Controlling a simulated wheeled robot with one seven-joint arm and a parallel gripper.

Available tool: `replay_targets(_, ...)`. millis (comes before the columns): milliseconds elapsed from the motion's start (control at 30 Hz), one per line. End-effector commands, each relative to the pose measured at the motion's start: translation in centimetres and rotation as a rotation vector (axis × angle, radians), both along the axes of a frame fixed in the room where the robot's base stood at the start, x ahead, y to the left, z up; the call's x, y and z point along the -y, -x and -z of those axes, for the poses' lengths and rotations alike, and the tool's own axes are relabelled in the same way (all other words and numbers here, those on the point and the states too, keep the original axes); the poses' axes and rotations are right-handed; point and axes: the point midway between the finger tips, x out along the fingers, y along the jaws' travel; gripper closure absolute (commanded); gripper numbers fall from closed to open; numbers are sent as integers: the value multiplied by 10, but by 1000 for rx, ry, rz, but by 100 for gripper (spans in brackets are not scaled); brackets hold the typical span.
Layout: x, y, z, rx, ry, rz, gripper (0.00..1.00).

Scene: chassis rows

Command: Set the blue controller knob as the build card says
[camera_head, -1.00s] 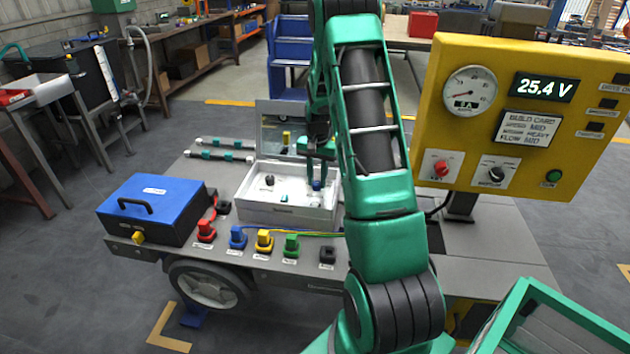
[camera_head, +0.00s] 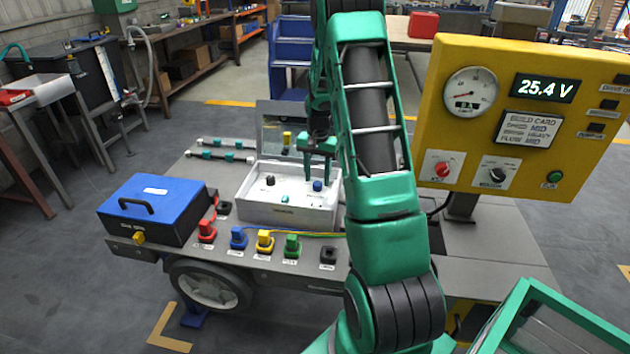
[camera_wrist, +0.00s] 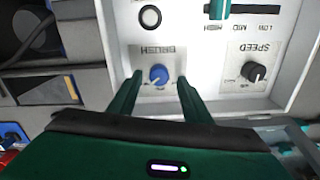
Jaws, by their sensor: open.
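The blue knob (camera_head: 318,185) stands on the right part of the white controller box (camera_head: 262,213). In the wrist view the blue knob (camera_wrist: 159,75) sits by a label reading BRUSH, with a small pale mark whose exact setting I cannot read. My gripper (camera_head: 318,168) is open above the knob. In the wrist view my gripper's fingers (camera_wrist: 158,86) lie on either side of the knob, apart from it. The build card (camera_head: 530,130) on the yellow panel appears to read speed MID, brush HEAVY, flow MID.
A black SPEED knob (camera_wrist: 254,71) and a green slider (camera_wrist: 219,8) marked LOW, MID, HIGH share the box face. A blue-lidded case (camera_head: 150,208) stands left of the box. Coloured plugs (camera_head: 264,241) line the front edge. The yellow panel (camera_head: 440,110) rises at right.

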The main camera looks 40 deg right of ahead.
Motion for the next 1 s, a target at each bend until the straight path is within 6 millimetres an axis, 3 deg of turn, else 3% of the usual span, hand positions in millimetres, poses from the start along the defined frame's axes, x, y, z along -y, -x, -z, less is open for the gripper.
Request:
replay_targets(300, 0, -2, -60, 4, 2, -1, 55)
replay_targets(500, 0, -2, -85, 3, 2, -1, 55)
replay_targets(1000, 0, -2, -92, 1, 0, -1, 55)
